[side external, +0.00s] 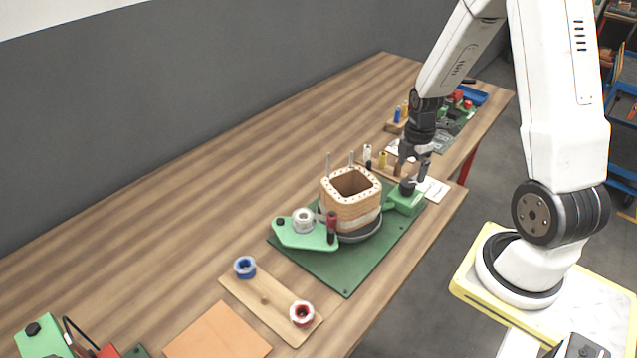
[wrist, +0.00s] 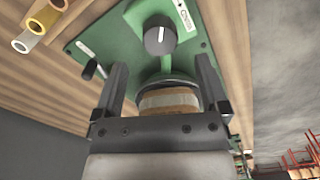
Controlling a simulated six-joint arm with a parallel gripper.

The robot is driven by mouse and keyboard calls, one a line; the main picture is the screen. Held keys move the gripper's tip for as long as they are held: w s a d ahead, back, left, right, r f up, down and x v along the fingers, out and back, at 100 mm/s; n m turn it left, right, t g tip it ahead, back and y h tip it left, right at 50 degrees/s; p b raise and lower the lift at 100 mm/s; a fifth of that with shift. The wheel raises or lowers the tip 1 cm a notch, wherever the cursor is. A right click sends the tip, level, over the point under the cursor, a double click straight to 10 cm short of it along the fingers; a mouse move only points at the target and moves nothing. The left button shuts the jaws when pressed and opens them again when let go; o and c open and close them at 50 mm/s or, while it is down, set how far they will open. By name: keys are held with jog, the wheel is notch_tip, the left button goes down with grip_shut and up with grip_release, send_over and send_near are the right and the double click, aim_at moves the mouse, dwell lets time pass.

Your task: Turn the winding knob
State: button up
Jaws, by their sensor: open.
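The winding knob (wrist: 160,38) is a dark round knob with a white pointer line, on a green housing (wrist: 148,12). In the side view the knob (side external: 407,187) sits on the green block at the right end of the green base plate (side external: 346,283). My gripper (side external: 413,172) is just above the knob, pointing down. In the wrist view its two fingers (wrist: 162,64) are apart and empty, with the knob beyond the tips and between them. I see no contact. The square wooden coil former (side external: 351,208) stands on a dark round turntable on the plate.
A green arm with a silver spool (side external: 302,220) and red-and-black handle stands left of the coil. A wooden board (side external: 268,303) holds blue and red spools in front. Small coloured cylinders (side external: 382,160) stand close behind my gripper. The table's left-back area is clear.

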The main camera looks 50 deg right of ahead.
aim_at(408, 183)
jog(key=shift+f, duration=2.85)
